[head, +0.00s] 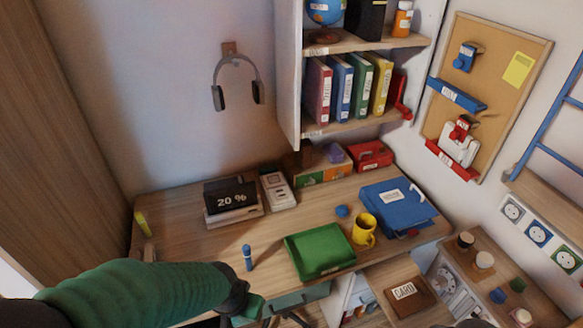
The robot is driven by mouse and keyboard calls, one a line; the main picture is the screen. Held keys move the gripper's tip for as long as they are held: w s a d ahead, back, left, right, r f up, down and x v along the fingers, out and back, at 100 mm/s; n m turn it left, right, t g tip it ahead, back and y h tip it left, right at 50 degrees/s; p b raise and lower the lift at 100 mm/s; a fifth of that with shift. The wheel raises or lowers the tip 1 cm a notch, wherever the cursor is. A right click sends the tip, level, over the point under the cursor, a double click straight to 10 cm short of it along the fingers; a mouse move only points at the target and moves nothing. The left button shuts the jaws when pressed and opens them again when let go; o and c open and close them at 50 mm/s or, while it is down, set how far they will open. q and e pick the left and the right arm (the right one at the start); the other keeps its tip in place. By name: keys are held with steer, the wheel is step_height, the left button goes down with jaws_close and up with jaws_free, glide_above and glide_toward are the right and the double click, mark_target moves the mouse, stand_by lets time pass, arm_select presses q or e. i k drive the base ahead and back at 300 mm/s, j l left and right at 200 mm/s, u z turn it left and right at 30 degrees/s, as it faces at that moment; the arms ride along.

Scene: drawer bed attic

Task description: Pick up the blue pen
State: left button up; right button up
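A small blue pen-like object (247,258) stands roughly upright near the front edge of the wooden desk (190,235), left of the green tray. My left arm, in a green sleeve, comes in from the lower left. Its dark wrist and the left gripper (254,306) are in front of the desk edge, below the blue pen in the picture and apart from it. The gripper's fingers are small and partly hidden, so I cannot tell their opening.
A green tray (318,251), yellow mug (364,230), blue binder (397,206) and display reading 20 % (231,194) stand on the desk. A yellow-green marker (141,222) is at the left end. The desk around the blue pen is clear.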

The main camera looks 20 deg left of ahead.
mark_target(249, 262)
steer(key=i, duration=0.3)
steer(key=u, duration=0.45)
steer(key=i+u, duration=0.1)
steer(key=u, duration=0.3)
steer(key=i+u, duration=0.1)
steer(key=u, duration=0.8)
steer(key=l+u, duration=0.1)
steer(key=u, duration=0.35)
steer(key=i+l, duration=0.05)
